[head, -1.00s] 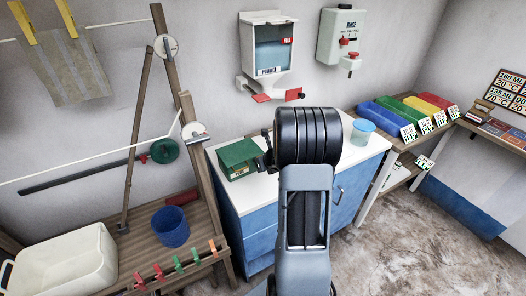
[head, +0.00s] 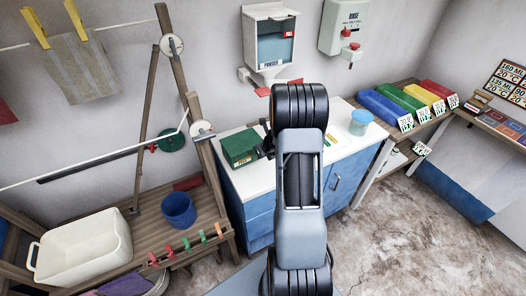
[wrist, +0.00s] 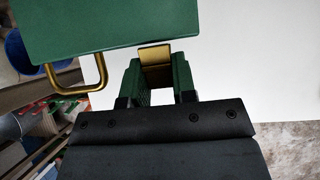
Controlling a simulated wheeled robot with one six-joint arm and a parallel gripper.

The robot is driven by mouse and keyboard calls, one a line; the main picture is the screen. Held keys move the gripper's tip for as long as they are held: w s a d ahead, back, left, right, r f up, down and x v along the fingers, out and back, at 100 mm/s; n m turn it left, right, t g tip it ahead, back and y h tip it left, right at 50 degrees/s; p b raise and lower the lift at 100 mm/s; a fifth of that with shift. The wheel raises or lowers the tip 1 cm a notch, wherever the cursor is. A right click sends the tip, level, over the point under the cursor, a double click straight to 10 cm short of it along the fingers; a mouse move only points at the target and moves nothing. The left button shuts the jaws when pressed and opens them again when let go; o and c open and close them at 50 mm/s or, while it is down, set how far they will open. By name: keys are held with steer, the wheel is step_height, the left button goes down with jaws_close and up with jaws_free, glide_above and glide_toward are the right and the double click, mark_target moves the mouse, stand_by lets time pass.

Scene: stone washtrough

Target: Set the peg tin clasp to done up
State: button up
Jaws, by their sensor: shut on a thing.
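The green peg tin (head: 241,147) stands on the white counter top, in the left half of the head view. Its lid looks down on the box. In the wrist view the green lid (wrist: 110,25) fills the upper left, with a brass loop handle (wrist: 88,83) on its side. The brass clasp (wrist: 155,54) shows at the tin's near edge. My gripper (wrist: 157,78) is shut on the clasp, a finger on each side of it. The fingers hide the clasp's lower part, so I cannot tell its exact position. In the head view my arm partly hides the gripper.
The powder dispenser (head: 271,40) hangs on the wall above the counter (head: 231,184). A blue-lidded tub (head: 360,123) stands at the counter's right. A wooden rack with a blue bucket (head: 179,209) and white basin (head: 83,252) is at left. Bare floor lies at right.

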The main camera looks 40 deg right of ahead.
steer(key=o, duration=0.9)
steer(key=p+v, duration=0.3)
steer(key=v, duration=1)
steer(key=shift+s+r+p, duration=0.2)
steer(key=shift+r+p, duration=0.1)
steer(key=shift+r, duration=0.05)
